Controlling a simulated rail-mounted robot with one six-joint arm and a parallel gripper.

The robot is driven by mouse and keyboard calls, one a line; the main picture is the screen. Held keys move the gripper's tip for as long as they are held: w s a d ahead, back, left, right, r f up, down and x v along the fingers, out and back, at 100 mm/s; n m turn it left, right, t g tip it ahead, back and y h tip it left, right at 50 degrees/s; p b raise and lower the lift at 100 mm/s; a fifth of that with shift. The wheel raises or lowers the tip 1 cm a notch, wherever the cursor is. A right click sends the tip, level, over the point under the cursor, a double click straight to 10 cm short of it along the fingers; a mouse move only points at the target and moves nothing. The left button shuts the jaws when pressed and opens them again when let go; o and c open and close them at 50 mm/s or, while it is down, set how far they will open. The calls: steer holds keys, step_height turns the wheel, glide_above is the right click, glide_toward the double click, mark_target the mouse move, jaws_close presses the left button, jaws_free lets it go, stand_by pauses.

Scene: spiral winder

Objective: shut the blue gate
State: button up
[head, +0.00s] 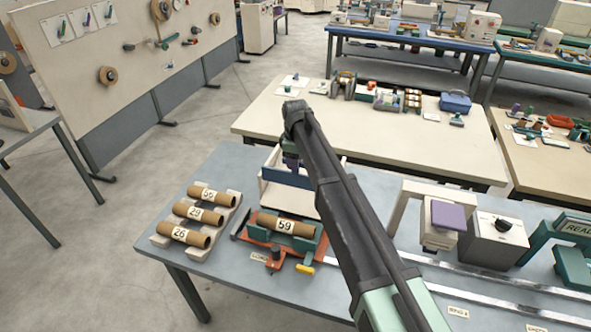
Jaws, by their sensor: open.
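A blue panel (287,178), which looks like the blue gate, stands in a pale frame behind a cradle on the near grey-blue table. My arm crosses its right side, so I cannot tell how far open it is. My gripper (291,163) hangs from the arm's end, pointing down, just above and behind the panel's top edge. It is small and partly hidden; it is open and nothing shows in it. I cannot tell whether it touches the panel. A brown tube marked 59 (286,225) lies in the green cradle (318,243) in front of the panel.
Several numbered brown tubes (193,212) lie on a pale rack to the left. An orange base (262,240) with a yellow handle (305,269) is under the cradle. A purple-topped block (447,215), a grey box with a knob (497,236) and metal rails (470,267) are to the right.

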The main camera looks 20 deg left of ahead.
mark_target(295, 173)
jaws_close()
step_height(295, 173, down, 8)
steer(key=b, duration=0.7)
steer(key=shift+r+b, duration=0.15)
steer(key=shift+b, duration=0.15)
steer(key=shift+s+d+r, duration=0.1)
steer(key=shift+r, duration=0.15)
jaws_free()
steer(key=shift+p, duration=0.3)
step_height(295, 173, up, 11)
steer(key=p, duration=1.1)
steer(key=shift+f, duration=0.1)
